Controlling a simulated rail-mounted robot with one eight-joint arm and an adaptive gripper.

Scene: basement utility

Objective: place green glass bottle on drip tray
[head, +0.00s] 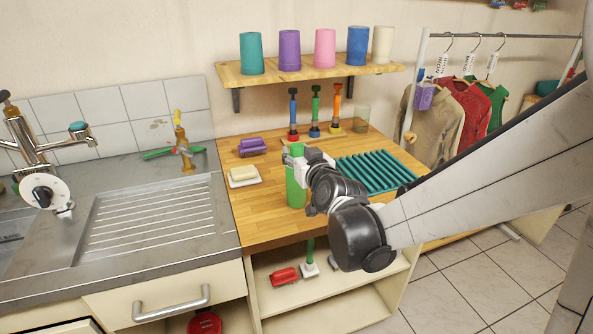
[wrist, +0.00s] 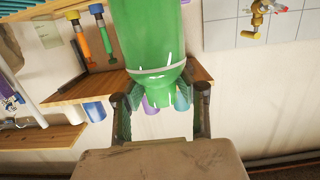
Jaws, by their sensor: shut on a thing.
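The green glass bottle (head: 295,188) is upright near the front of the wooden counter. Whether its base touches the wood is unclear. My gripper (head: 301,160) is shut on its upper part, and my wrist hides some of its right side. In the wrist view the picture is upside down, and the green bottle (wrist: 147,35) shows between the two fingers of my gripper (wrist: 160,92), neck pointing down in the picture. The teal ribbed tray (head: 375,170), which looks like the drip tray, lies on the counter to the right of the bottle, with its ribs bare.
A shelf (head: 320,71) with cups hangs above. The sink drainer (head: 150,220) is left; a clothes rack (head: 425,75) is right.

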